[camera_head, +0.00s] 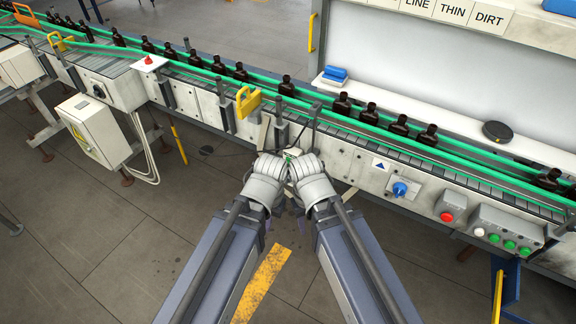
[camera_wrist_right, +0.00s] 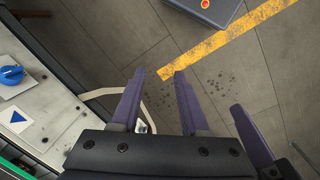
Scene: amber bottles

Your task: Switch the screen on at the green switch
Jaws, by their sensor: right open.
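A grey control box (camera_head: 505,233) on the front of the conveyor, at the right of the head view, carries a white button (camera_head: 479,232) and several green ones (camera_head: 509,245). I cannot tell from labels which is the green switch. The pale upright panel (camera_head: 410,60) behind the conveyor may be the screen; it looks plain and unlit. My right gripper (camera_wrist_right: 158,78) is open and empty in the right wrist view, over the floor and well left of the control box. My left gripper (camera_head: 266,218) is beside it, its fingers mostly hidden behind its wrist.
The conveyor (camera_head: 385,142) carries several amber bottles (camera_head: 370,113) between green rails. A blue knob (camera_head: 400,189) and a red button (camera_head: 447,216) sit on its front, left of the control box. A yellow-handled blue object (camera_head: 505,290) stands below the box. The floor (camera_head: 100,220) is open.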

